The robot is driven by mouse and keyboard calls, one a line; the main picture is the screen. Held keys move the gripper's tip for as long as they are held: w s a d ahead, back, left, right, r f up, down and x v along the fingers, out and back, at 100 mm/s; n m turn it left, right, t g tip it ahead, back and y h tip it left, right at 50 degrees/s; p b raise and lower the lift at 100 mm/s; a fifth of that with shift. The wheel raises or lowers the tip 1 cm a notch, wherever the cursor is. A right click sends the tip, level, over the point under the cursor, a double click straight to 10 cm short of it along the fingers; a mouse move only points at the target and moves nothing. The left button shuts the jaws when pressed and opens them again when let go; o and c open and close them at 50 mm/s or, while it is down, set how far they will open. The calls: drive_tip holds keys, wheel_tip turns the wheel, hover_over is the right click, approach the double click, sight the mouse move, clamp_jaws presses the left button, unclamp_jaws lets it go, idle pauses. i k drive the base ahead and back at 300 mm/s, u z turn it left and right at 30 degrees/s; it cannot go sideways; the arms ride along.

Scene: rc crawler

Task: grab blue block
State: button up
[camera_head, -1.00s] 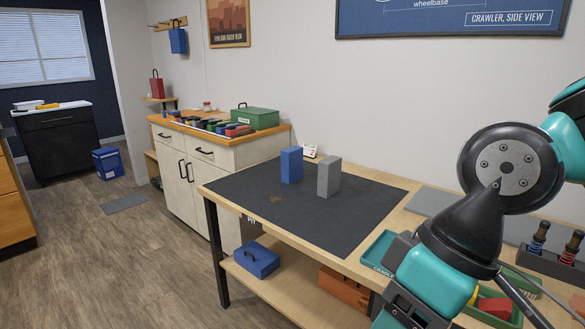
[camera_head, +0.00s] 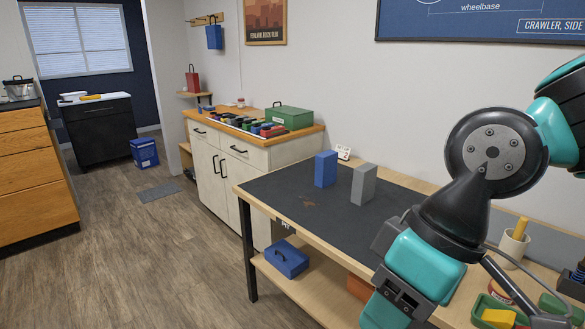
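The blue block (camera_head: 326,169) stands upright on the dark mat (camera_head: 290,196) on the workbench, near its back edge. A grey block (camera_head: 363,184) stands upright just to its right and slightly nearer, with a narrow gap between them. My arm fills the right side of the head view, over the right part of the bench, well to the right of both blocks. Its fingertips do not show, so whether the gripper is open or shut is hidden.
A blue toolbox (camera_head: 287,260) sits on the bench's lower shelf. A cabinet (camera_head: 222,170) with a green box (camera_head: 289,117) stands behind. A cup (camera_head: 513,246) and tray lie right, near my arm. The wooden floor (camera_head: 150,255) at left is clear.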

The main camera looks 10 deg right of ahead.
sight(327, 162)
drive_tip(key=u, duration=0.8)
drive_tip(key=i, duration=1.1)
drive_tip(key=u, duration=0.55)
drive_tip(key=i, duration=1.2)
drive_tip(key=z, duration=0.7)
drive_tip(key=i, duration=0.85)
drive_tip(key=z, duration=1.2)
drive_tip(key=i, duration=0.35)
drive_tip(key=z, duration=0.3)
